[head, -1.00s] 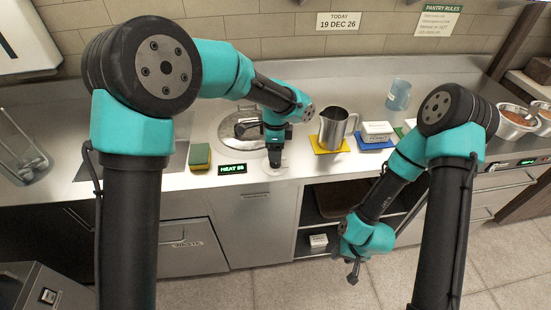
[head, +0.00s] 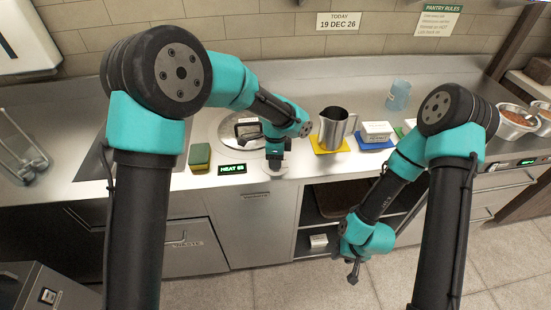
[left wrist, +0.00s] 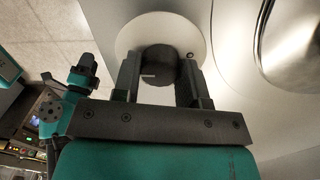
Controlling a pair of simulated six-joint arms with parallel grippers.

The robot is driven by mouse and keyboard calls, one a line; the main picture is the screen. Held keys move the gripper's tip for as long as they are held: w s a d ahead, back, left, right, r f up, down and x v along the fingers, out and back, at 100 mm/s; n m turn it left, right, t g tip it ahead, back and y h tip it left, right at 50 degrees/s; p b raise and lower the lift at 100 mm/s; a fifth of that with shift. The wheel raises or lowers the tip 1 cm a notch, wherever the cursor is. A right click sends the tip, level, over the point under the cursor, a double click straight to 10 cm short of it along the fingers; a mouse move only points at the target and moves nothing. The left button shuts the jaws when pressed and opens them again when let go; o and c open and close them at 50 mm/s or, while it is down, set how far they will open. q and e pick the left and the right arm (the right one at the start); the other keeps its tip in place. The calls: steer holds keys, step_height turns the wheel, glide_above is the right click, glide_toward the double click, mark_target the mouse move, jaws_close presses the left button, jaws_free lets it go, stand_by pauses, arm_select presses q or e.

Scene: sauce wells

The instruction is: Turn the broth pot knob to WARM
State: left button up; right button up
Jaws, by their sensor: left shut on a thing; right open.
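The broth pot (head: 207,128) is sunk in the counter with a round metal lid, partly hidden behind my left arm. Its metal rim also shows in the left wrist view (left wrist: 268,52). The dark round knob (left wrist: 158,68) stands on a pale disc (left wrist: 128,42) and has a short light mark on its left side. My left gripper (head: 275,170) points down at the counter's front. In the left wrist view its fingers (left wrist: 158,82) are shut on the knob's two sides. A green-lit display (head: 232,169) reads HEAT and a small number. My right gripper (head: 353,272) hangs open and empty before the open shelf.
A green-yellow sponge (head: 200,157) lies left of the display. Bowls (head: 515,122) are at far right.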

arm_select(q)
steer(key=c, duration=0.3)
steer(key=shift+n, duration=0.5)
steer(key=n, duration=1)
steer(key=shift+n+h, duration=0.3)
steer(key=shift+n, duration=0.1)
steer(key=o, duration=0.9)
steer(key=shift+a, duration=0.1)
